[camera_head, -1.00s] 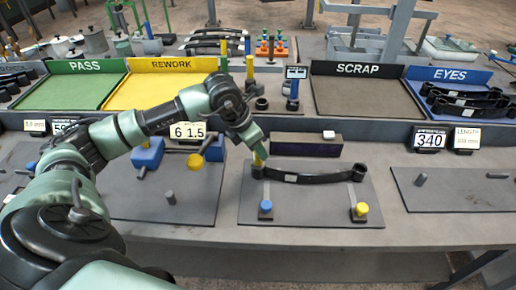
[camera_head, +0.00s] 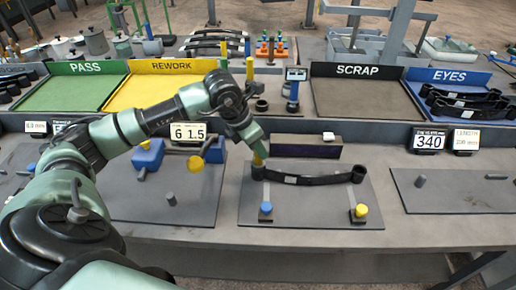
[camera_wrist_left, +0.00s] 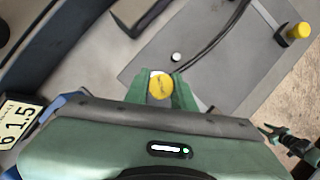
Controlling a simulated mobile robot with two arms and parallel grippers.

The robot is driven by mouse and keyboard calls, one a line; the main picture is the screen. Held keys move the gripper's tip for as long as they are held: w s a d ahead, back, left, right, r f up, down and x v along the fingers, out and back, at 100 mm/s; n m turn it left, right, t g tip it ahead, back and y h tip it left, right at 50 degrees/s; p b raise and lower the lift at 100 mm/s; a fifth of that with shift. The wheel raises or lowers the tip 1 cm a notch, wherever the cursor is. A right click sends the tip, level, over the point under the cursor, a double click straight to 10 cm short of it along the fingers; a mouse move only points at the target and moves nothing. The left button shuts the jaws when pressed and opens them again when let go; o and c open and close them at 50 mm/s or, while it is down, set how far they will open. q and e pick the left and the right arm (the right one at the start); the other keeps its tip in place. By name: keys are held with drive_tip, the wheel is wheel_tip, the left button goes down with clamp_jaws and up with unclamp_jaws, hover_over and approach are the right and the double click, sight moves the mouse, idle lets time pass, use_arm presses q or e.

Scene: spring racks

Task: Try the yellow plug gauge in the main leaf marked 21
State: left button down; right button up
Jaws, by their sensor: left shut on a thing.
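My left gripper (camera_head: 258,150) is shut on the yellow plug gauge (camera_head: 258,160). In the left wrist view the gauge's round yellow top (camera_wrist_left: 160,86) sits between the green fingers. The gauge stands over the left eye of the black main leaf (camera_head: 318,180). Fingers and gauge hide that eye, so I cannot tell how deep the gauge goes. The leaf lies across a grey plate (camera_head: 300,211) and has a small pale label, too small to read. A dark green and black part, seemingly my right gripper (camera_wrist_left: 272,135), shows at the lower right of the wrist view; its jaws are unclear.
A blue-topped post (camera_head: 266,208) and a yellow-topped post (camera_head: 360,210) stand on the plate's front. A dark block (camera_head: 307,147) lies behind the leaf. Green PASS (camera_head: 75,90), yellow REWORK (camera_head: 150,92) and SCRAP (camera_head: 365,98) trays are farther back. A blue vise (camera_head: 148,153) is at the left.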

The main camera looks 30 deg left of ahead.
use_arm(q)
drive_tip(key=shift+r+p, duration=1.2)
drive_tip(key=shift+r, duration=1.3)
drive_tip(key=shift+r, duration=0.1)
drive_tip(key=shift+r+p, duration=1.05)
drive_tip(key=shift+r, duration=0.9)
